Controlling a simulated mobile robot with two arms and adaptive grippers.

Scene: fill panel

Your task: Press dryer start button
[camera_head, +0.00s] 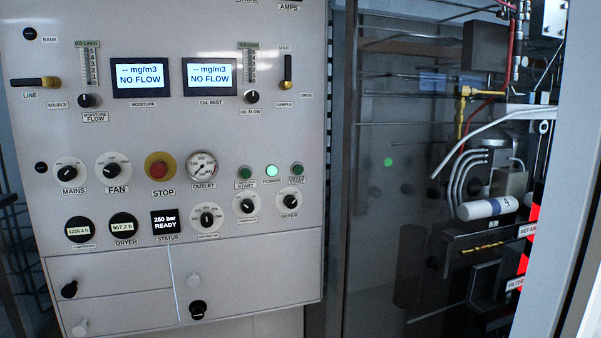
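The white control panel (130,135) fills the left half of the head view. Two green push buttons sit on it, right of the gauge. The left green button (245,172) has a label below that reads START. The right green button (298,169) has a label too small to read surely. I cannot tell from the labels which one starts the dryer. A lit pale green POWER lamp (271,171) is between them. A knob labelled DRYER (289,201) is below the right button. Neither of my grippers is in view.
A red STOP button (160,166) on a yellow ring and the round OUTLET gauge (201,167) are left of the green buttons. A status display (167,223) reads 250 bar READY. Right of the panel is a bay with pipes and a white cylinder (485,209).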

